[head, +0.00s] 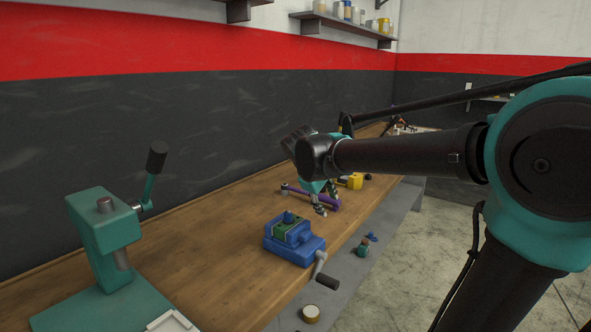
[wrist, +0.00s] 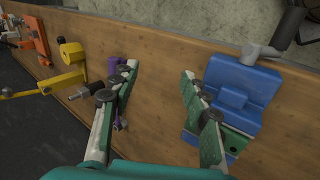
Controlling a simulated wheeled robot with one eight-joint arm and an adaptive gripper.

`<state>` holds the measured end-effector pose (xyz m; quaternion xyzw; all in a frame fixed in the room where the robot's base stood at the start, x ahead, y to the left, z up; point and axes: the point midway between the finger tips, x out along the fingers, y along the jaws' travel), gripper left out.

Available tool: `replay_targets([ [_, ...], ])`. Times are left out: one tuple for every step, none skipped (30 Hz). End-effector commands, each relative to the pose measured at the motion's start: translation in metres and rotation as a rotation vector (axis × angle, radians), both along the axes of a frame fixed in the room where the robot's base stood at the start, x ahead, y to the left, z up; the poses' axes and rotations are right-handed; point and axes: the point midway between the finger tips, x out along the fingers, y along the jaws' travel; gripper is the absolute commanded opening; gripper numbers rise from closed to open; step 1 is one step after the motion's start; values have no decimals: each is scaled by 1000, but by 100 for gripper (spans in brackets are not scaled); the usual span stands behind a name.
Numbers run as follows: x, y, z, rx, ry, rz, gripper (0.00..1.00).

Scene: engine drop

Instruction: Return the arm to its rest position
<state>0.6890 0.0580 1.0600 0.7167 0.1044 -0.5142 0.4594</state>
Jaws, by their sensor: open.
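My gripper (head: 318,197) hangs over the wooden workbench (head: 225,227) in the head view, beyond the blue vise. In the wrist view its two green and grey fingers (wrist: 158,95) stand wide apart, with nothing between them but bare wood below. My dark arm reaches in from the right in the head view, with its wrist above the bench. The blue vise (head: 292,243) has a green piece (head: 291,230) in its top, with a small blue part on it. In the wrist view the vise (wrist: 236,92) is beside the right finger, which partly covers it.
A teal press (head: 110,240) with a raised lever stands at the front left. A purple tool (head: 325,201) and a yellow object (head: 355,181) lie past the vise. Small parts and a round tin (head: 311,313) sit on the grey ledge (head: 345,265). Shelves hang on the wall.

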Motion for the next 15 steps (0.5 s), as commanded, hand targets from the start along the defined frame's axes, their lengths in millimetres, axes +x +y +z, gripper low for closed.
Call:
replay_targets([
  [-4, -6, -8, 17, 1, -20, 46],
  [-6, -9, -12, 28, 2, -31, 46],
  [-10, -13, -18, 42, 3, -45, 46],
  [-13, -17, -24, 57, 3, -61, 46],
  [-16, -20, -29, 70, 3, -76, 46],
  [-21, -25, -38, 91, 3, -95, 46],
  [-25, -29, -44, 107, 4, -113, 46],
  [-29, -34, -51, 124, 4, -133, 46],
  [-36, -39, -61, 149, 4, -158, 46],
  [-41, -44, -69, 169, 5, -180, 46],
  [-47, -48, -76, 189, 5, -201, 46],
  [-56, -55, -88, 221, 4, -236, 46],
  [-64, -60, -98, 245, 3, -263, 46],
  [-72, -65, -108, 274, 2, -294, 46],
  [-85, -72, -123, 314, 0, -338, 46],
])
